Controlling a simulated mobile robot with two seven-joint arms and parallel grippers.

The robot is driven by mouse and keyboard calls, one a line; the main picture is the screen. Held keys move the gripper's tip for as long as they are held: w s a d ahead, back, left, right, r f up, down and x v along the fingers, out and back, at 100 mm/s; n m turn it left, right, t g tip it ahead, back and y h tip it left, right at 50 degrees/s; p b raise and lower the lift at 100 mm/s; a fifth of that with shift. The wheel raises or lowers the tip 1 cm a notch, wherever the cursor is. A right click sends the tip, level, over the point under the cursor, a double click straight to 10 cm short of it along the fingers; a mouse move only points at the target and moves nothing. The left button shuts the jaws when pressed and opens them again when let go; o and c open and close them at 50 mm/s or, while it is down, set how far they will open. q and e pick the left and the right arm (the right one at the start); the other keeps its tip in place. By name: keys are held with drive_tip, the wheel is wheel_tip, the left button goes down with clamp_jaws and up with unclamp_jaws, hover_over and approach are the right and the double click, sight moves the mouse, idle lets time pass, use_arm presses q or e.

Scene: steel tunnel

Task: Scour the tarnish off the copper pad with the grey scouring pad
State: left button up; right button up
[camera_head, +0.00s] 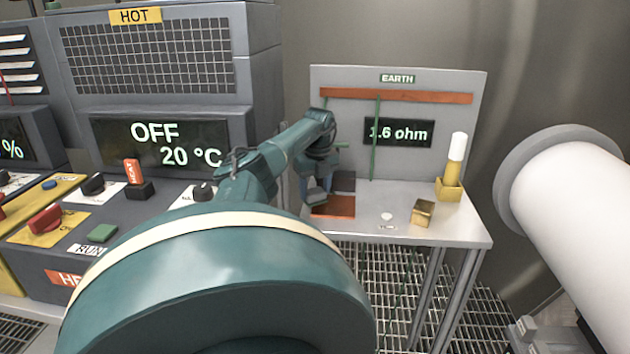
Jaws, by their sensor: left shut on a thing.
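The copper pad (340,207) lies flat at the left front of the earth bench, reddish brown, its left part covered by my gripper. My left gripper (317,196) points down over the left part of the pad and is shut on the grey scouring pad. The scouring pad is mostly hidden by the fingers, and I cannot tell whether it touches the copper. A dark block (344,180) stands just behind the copper pad. My right gripper is not in view.
The bench top (455,222) holds a brass block (422,213), a small white knob (387,217) and a white-topped bottle in a yellow holder (449,190). A control cabinet (160,60) fills the left.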

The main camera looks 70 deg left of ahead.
use_arm(q)
drive_tip(key=shift+f+b, duration=0.35)
drive_tip(key=shift+f, duration=0.6)
drive_tip(key=shift+w, duration=0.1)
